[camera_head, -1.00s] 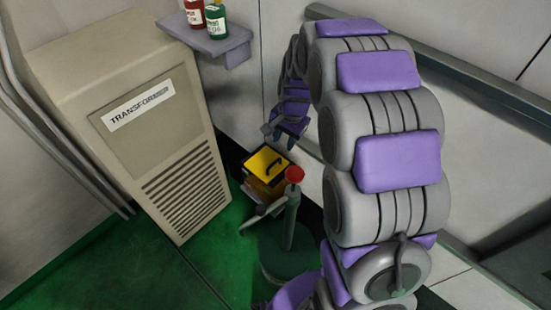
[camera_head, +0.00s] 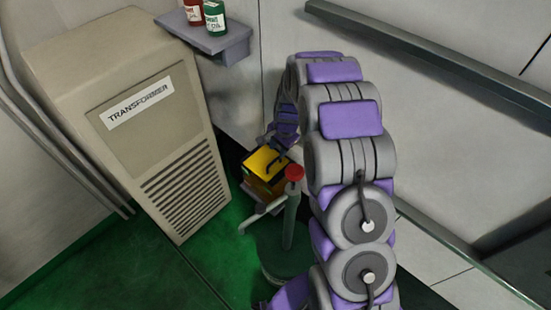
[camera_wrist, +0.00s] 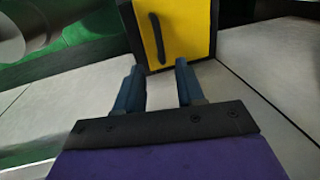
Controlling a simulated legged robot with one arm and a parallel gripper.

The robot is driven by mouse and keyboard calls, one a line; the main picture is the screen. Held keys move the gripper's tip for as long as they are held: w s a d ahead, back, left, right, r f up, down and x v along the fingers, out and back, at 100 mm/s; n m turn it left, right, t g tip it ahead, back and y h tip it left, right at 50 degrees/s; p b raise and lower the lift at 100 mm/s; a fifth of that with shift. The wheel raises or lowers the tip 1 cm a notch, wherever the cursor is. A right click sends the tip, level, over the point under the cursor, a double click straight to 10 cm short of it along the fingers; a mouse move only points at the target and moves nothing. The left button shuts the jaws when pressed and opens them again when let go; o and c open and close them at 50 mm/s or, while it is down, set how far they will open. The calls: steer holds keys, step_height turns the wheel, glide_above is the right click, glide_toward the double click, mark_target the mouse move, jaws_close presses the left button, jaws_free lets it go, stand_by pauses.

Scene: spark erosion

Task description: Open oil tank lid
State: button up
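The oil tank is a small yellow and dark box (camera_head: 262,184) on the green floor between the transformer cabinet and my arm. Its yellow lid (camera_head: 259,162) is closed and has a black handle; the lid also shows at the top of the wrist view (camera_wrist: 187,35), with the handle (camera_wrist: 157,37) standing out from it. My gripper (camera_head: 275,149) is at the lid in the head view and partly covers it. In the wrist view my gripper (camera_wrist: 157,72) is open, with its two blue fingers apart, nothing between them, and the handle ahead of them.
A green pump or stand with a red knob (camera_head: 294,173) is close in front of the box. The beige transformer cabinet (camera_head: 130,120) stands left. A shelf (camera_head: 215,38) with red and green bottles is above. A wall rail (camera_head: 430,60) runs at right.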

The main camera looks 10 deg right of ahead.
mark_target(275, 160)
steer(key=f, duration=0.2)
steer(key=w+f, duration=0.1)
steer(key=f, duration=0.4)
steer(key=shift+w+a+b, duration=0.15)
steer(key=shift+a+b, duration=0.25)
jaws_close()
stand_by(1.0)
